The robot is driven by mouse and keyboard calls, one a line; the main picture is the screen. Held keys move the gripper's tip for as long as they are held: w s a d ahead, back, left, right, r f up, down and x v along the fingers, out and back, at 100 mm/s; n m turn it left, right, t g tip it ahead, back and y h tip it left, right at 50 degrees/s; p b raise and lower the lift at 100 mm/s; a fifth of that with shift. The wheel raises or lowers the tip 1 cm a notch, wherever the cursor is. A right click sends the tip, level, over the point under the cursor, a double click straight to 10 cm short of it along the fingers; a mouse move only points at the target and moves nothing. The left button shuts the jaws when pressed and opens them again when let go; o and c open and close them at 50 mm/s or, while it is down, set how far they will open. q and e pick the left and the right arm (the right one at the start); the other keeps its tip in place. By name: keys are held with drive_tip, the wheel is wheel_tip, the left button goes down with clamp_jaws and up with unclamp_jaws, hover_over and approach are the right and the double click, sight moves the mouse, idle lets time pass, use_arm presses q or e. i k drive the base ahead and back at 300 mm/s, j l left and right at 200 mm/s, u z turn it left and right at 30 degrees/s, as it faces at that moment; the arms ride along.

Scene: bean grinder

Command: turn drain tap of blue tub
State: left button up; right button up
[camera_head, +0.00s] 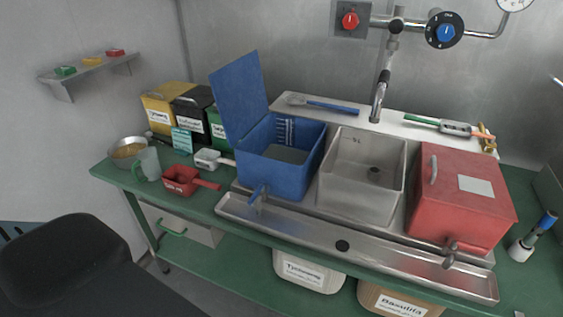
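The blue tub (272,174) stands on the metal sink unit at the left, with its blue lid (240,92) swung up and open. White level marks show on its inner wall, and a grey surface is visible inside; I cannot tell if it is liquid. I cannot tell if the tap is open or shut. Neither of my grippers is in view.
A grey basin (333,190) and a closed red tub (450,210) with its own tap (452,254) stand right of the blue tub. A red scoop (182,180) and white scoop (208,159) lie left. A large black shape fills the lower left.

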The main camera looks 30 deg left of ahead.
sight(262, 188)
drive_tip(key=i+j+u, duration=0.1)
drive_tip(key=j+u, duration=0.15)
drive_tip(key=i+j+u, duration=0.1)
drive_tip(key=j+u, duration=0.15)
drive_tip(key=i+j+u, duration=0.25)
drive_tip(key=k+j, duration=0.1)
